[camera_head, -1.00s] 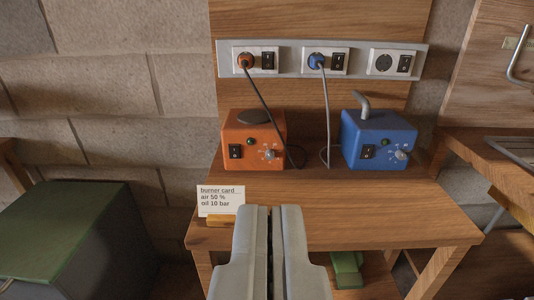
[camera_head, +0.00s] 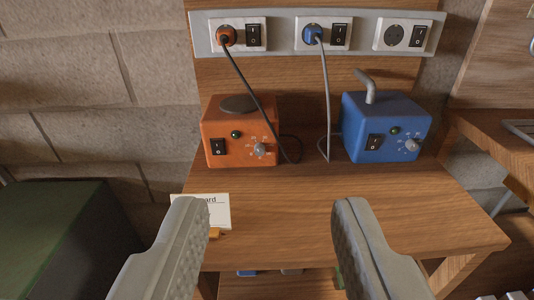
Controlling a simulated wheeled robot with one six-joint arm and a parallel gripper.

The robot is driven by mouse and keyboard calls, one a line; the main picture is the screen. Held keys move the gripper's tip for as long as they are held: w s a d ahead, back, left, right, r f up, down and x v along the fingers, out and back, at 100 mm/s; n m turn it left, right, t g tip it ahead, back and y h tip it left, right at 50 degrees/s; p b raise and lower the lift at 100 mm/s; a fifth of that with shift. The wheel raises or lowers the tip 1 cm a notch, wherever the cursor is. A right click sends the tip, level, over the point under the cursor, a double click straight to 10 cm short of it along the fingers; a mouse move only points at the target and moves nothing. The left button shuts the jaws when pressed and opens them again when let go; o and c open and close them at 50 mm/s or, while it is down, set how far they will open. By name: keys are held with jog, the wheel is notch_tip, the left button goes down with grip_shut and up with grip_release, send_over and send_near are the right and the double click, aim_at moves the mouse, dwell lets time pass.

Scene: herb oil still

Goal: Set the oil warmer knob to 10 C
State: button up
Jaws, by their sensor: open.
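An orange box (camera_head: 240,160) with a dark round plate on top stands at the back left of the wooden table. Its front has a rocker switch, a green lamp and a grey knob (camera_head: 259,149) with scale marks. A blue box (camera_head: 385,135) with a bent pipe on top stands to its right, with its own grey knob (camera_head: 411,145). I see no name on either box to tell which is the oil warmer. Scale figures are too small to read surely. My gripper (camera_head: 268,205) is open and empty, in front of both boxes, touching neither.
A white card (camera_head: 214,208) in a wooden holder stands at the table's front left, partly behind my left finger. Cords run from the boxes to a socket strip (camera_head: 275,55). The table middle (camera_head: 285,200) is clear.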

jog(key=w+f+g, duration=0.1)
jog(key=w+f, duration=0.6)
jog(key=w, duration=0.5)
jog(key=g+y, duration=0.2)
send_near(260, 152)
jog(key=x, duration=0.8)
jog(key=shift+w, duration=0.1)
grip_shut()
